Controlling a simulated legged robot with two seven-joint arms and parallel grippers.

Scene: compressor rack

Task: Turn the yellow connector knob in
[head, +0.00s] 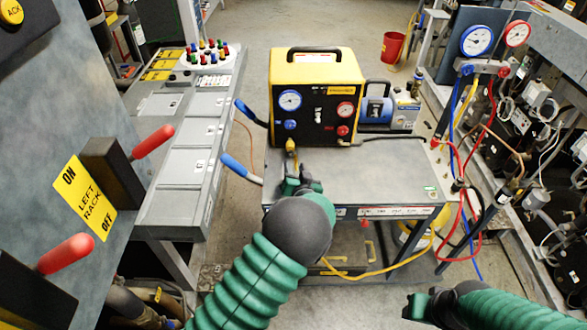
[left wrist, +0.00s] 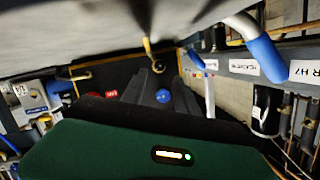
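The yellow connector knob (head: 290,146) sits low on the dark front of the yellow-cased machine (head: 312,70), below its blue knob (head: 290,125). In the left wrist view the connector (left wrist: 148,46) shows as a small yellow piece just beyond the fingertips. My left gripper (head: 301,184) is over the grey cart top, in front of the connector and apart from it. Its two dark fingers (left wrist: 147,82) look spread with nothing between them. My right gripper (head: 418,306) is low at the bottom right, far from the machine; its finger opening is unclear.
The grey cart top (head: 385,180) is mostly clear to the right of my left gripper. A blue canister (head: 376,109) stands right of the machine. Gauges and hoses hang at the right. A grey panel with red handles (head: 152,142) stands at the left.

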